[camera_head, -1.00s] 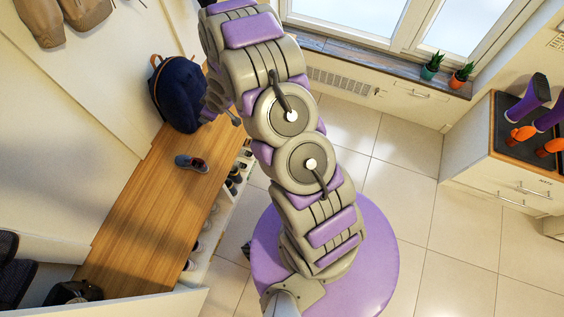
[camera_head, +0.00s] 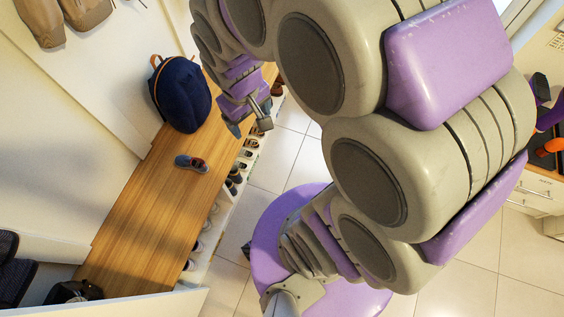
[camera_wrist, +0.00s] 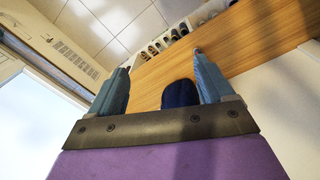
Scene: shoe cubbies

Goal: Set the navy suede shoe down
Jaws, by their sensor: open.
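A small blue-grey shoe (camera_head: 191,162) with a reddish opening lies on the wooden bench top (camera_head: 150,215). It looks like the navy suede shoe, but its material is too small to tell. My gripper (camera_head: 250,121) is above the far end of the bench, near its cubby-side edge, apart from the shoe. In the wrist view my gripper (camera_wrist: 162,65) has its two blue fingers spread, with nothing held between them. A rounded dark navy shape (camera_wrist: 180,94) shows between the fingers, probably the backpack. The shoe is not clearly visible in the wrist view.
A navy backpack (camera_head: 181,94) stands on the bench beside my gripper. Shoes fill the cubbies (camera_head: 238,170) along the bench's side. A dark bag (camera_head: 72,292) is at the near end. The bench between shoe and near end is clear.

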